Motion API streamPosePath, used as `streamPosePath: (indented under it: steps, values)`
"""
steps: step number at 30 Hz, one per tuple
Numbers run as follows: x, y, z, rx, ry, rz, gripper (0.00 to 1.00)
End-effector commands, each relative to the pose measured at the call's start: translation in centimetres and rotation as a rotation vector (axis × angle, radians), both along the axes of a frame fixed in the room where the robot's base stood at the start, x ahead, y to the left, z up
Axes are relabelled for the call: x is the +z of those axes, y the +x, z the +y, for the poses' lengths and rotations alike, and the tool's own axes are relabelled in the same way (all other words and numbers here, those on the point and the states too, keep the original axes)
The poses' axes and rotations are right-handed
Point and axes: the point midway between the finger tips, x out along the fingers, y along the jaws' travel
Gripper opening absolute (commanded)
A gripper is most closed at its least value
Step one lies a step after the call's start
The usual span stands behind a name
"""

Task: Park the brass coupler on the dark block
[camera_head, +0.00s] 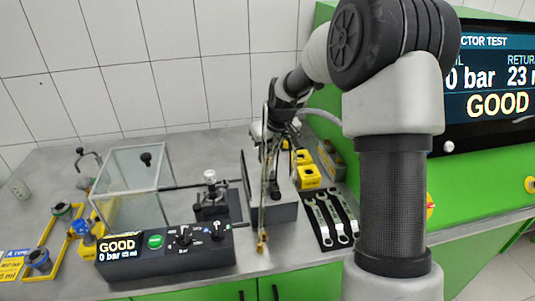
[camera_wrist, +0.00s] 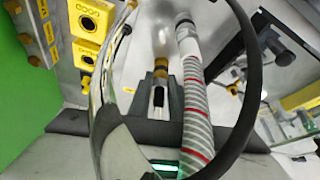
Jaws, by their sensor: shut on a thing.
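My gripper (camera_wrist: 160,80) points down with its two dark fingers close together. It is shut on the brass coupler (camera_wrist: 161,66), whose gold-coloured end shows between the fingertips in the wrist view. In the head view my gripper (camera_head: 269,145) is above a dark block (camera_head: 284,213) at the middle of the bench. A thin brass-coloured piece (camera_head: 262,243) hangs low before the block's front. I cannot tell how it joins what I hold. Contact between the coupler and the block is hidden.
A white hose with red stripes (camera_wrist: 195,115) runs beside my fingers, and a black loop (camera_wrist: 252,90) crosses the wrist view. Yellow blocks (camera_head: 309,177) and wrenches (camera_head: 335,220) lie right of the block. A control box (camera_head: 165,256) and a clear case (camera_head: 130,185) stand left.

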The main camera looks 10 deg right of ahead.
Motion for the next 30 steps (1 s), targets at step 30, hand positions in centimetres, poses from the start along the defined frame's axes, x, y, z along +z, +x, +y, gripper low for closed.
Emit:
streamPosePath:
  steps: [30]
  values:
    - [2.4, 0.0, 0.0, 0.000, 0.000, 0.001, 0.40]
